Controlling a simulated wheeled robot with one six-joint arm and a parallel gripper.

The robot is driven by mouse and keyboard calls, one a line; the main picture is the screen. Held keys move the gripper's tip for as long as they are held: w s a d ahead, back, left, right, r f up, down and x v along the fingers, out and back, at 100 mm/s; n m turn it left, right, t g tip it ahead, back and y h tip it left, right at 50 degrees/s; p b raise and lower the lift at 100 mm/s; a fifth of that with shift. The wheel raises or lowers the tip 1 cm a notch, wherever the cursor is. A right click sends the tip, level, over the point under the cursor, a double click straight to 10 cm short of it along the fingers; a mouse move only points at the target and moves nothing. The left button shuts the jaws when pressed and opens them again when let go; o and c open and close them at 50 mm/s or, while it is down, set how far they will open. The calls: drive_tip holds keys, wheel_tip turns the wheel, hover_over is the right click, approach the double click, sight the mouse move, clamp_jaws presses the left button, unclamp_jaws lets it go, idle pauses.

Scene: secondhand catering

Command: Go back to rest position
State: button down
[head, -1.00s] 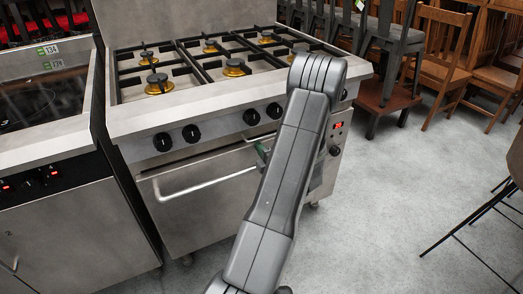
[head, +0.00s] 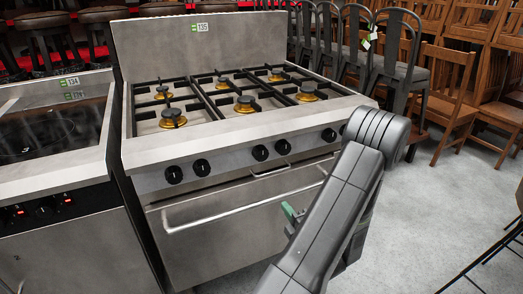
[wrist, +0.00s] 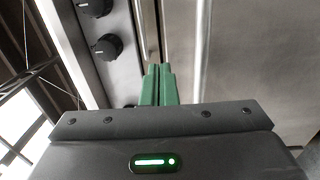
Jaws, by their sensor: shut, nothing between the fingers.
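My gripper (head: 290,212) shows as green fingertips at the left side of my grey arm, in front of the oven door of the steel range (head: 230,257). In the wrist view its two green fingers (wrist: 159,82) are together, with nothing between them. The door's bar handle (head: 222,212) runs across the front, and it also shows in the wrist view (wrist: 202,55), right of the fingers and apart from them in the picture. Part of the range's right front is hidden behind my arm.
Black knobs (head: 261,153) line the range front below several gas burners (head: 246,104). A glass-topped cooker (head: 50,135) stands close on the left. Wooden chairs (head: 443,90) and dark metal chairs (head: 395,65) crowd the back right.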

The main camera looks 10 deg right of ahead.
sight(264, 179)
drive_tip(key=shift+w, duration=0.1)
drive_tip(key=x, duration=0.8)
drive_tip(key=b+x, duration=0.1)
drive_tip(key=x, duration=0.3)
drive_tip(key=shift+w+a+f, duration=0.15)
drive_tip(key=shift+w+f, duration=0.15)
drive_tip(key=shift+w, duration=0.05)
drive_tip(key=shift+s+f, duration=0.1)
